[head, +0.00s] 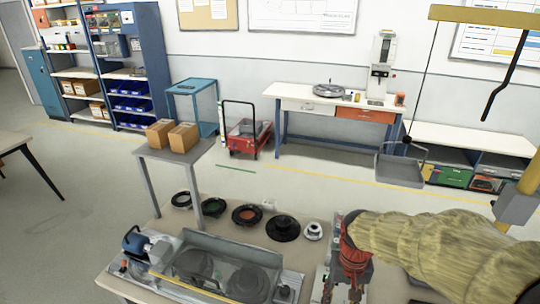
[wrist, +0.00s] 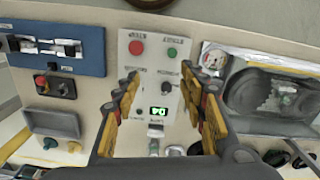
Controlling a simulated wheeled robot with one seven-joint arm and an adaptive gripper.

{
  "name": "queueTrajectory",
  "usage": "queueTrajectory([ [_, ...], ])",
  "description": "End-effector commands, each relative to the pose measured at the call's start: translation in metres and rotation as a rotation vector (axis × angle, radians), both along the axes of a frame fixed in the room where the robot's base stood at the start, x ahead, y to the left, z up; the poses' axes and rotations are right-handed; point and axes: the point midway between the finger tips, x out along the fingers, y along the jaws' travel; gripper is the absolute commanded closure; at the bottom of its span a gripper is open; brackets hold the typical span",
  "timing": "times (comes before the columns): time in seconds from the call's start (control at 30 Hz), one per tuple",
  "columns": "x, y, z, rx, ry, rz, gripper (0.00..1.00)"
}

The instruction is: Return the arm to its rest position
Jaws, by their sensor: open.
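My gripper (wrist: 168,95) is open in the wrist view, its two yellow-padded fingers apart with nothing between them. Beyond the fingers is a pale control panel (wrist: 146,72) with a red button (wrist: 136,47), a green button (wrist: 171,53) and a small green display (wrist: 158,113). I cannot tell whether a finger touches the panel. In the head view my arm, in a tan sleeve, reaches in from the right, and my gripper (head: 345,285) points down at the front of the workbench. Its fingertips are not clear there.
The workbench holds a machine with a clear cover (head: 215,262) left of my gripper. A row of rings and round parts, including a black flanged one (head: 283,227), lies behind. A small stand (head: 150,154) carries two cardboard boxes. Open floor lies beyond, before a white table (head: 330,97).

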Motion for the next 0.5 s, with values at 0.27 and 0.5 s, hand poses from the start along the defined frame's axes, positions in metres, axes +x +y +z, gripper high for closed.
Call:
queueTrajectory([
  [0.27,-0.064,0.000,0.055,-0.008,-0.173,0.113,0.58],
  [0.5,-0.108,-0.001,0.087,-0.022,-0.362,0.134,0.58],
])
